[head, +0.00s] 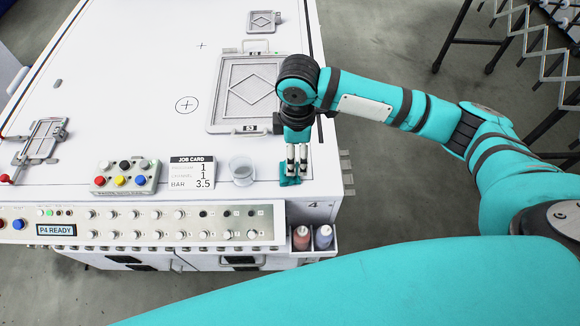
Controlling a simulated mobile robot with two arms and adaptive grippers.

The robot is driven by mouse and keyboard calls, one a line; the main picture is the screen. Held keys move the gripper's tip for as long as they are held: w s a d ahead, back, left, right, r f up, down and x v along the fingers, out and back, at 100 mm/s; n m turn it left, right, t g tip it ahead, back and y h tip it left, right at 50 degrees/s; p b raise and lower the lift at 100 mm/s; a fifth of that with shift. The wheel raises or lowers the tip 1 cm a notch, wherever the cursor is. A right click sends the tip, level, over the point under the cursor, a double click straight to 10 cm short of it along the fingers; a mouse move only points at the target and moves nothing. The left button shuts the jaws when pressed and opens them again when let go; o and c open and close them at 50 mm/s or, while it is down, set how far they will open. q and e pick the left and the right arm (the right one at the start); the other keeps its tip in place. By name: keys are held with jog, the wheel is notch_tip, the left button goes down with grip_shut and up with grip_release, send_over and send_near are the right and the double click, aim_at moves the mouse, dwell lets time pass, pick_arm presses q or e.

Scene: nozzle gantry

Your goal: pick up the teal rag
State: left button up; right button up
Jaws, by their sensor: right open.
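The teal rag (289,181) is a small crumpled patch on the white table top near its front right corner. My right gripper (297,172) points down directly over the rag, with its two light fingertips at or just above it. The fingers are open and hide part of the rag. I cannot tell whether they touch it. My left gripper is not in view.
A clear cup (242,172), a job card (192,172) and a button box (125,178) stand left of the rag. A grey frame (215,120) lies behind. A control panel (150,225) runs along the front, with two bottles (312,237) in a holder at its right end.

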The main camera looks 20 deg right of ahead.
aim_at(296, 168)
notch_tip(296, 168, down, 3)
jog(key=shift+w+f+p, duration=0.1)
jog(key=shift+w+p, duration=0.05)
jog(key=shift+p, duration=0.15)
jog(key=f, duration=0.2)
jog(key=f+p, duration=0.1)
jog(key=shift+w+d+f, duration=0.1)
jog(key=shift+w+f, duration=0.15)
jog(key=shift+f, duration=0.45)
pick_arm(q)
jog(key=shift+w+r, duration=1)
pick_arm(e)
jog(key=shift+f, duration=0.15)
jog(key=c, duration=1.1)
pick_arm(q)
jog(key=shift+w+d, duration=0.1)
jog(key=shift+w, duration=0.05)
pick_arm(e)
jog(key=shift+c, duration=0.7)
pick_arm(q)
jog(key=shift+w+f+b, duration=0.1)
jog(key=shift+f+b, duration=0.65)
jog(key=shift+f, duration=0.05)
pick_arm(e)
notch_tip(296, 168, up, 10)
jog(key=shift+r, duration=0.1)
